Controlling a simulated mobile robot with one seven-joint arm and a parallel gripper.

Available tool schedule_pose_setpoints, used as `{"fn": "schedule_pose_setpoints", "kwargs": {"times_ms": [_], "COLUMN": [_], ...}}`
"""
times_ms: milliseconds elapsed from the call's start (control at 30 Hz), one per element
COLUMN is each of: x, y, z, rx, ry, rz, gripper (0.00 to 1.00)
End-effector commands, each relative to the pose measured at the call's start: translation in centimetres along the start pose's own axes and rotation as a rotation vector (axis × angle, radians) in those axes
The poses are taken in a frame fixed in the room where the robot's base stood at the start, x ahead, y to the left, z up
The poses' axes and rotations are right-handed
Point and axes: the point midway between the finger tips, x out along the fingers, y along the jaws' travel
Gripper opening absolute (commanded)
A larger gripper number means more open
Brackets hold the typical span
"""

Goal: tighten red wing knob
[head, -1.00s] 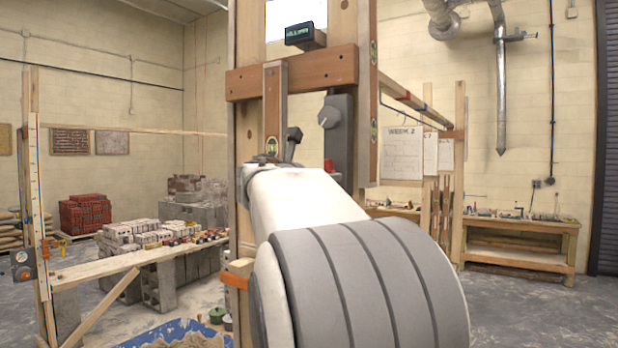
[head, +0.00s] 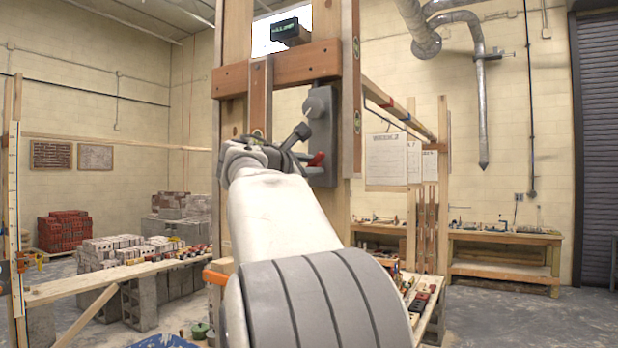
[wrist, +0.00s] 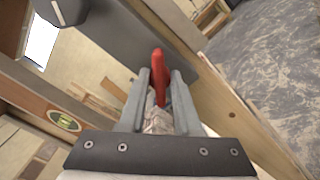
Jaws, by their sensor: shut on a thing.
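The red wing knob (wrist: 158,68) stands between the two grey fingers of my gripper (wrist: 161,88) in the wrist view. My gripper is shut on it, and the knob's upper end sticks out past the fingertips. In the head view the red knob (head: 317,160) shows at the lower part of a dark grey plate (head: 323,115) fixed to the wooden post. My gripper (head: 303,140) reaches it from the left there, partly hidden by my wrist. The knob's base is hidden.
A grey round dial (head: 315,104) sits above the knob on the plate. A wooden crossbar (head: 285,66) and a small dark display (head: 277,33) are higher up. A spirit level (wrist: 64,121) is at left in the wrist view. Wooden posts stand close by.

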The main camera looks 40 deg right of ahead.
Motion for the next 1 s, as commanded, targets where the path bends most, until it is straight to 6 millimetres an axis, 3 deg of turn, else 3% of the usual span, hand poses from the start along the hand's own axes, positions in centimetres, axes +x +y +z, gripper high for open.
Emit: {"fn": "schedule_pose_setpoints", "kwargs": {"times_ms": [600,1000], "x": [-0.01,0.01], "y": [-0.13,-0.01], "z": [-0.23,-0.07], "rx": [0.562,0.773], "ry": [-0.015,-0.022], "rz": [0.003,0.003], "gripper": [0.00,0.00]}}
